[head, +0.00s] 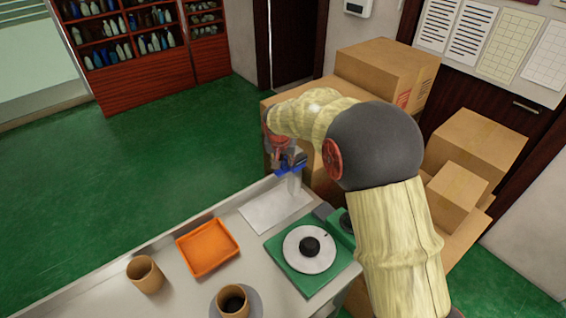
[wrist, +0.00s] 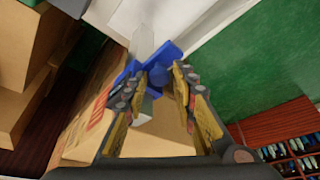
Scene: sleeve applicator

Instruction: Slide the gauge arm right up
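A blue part (head: 291,165), which I take for the gauge arm, shows in the head view at the far edge of the bench, above a pale upright piece (head: 294,184). In the wrist view the blue part (wrist: 160,76) lies between and just beyond my fingertips, with a pale grey bar (wrist: 149,38) running past it. My gripper (head: 283,150) is at the blue part, its fingers on either side in the wrist view (wrist: 160,84). I cannot tell whether the pads touch it. My arm hides part of the area behind.
The bench (head: 185,298) holds a white sheet (head: 268,211), an orange tray (head: 207,247), two brown cups (head: 145,275) and a green device (head: 285,262) with a white dial. Cardboard boxes (head: 385,65) stand behind and right of my arm. Green floor is clear at left.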

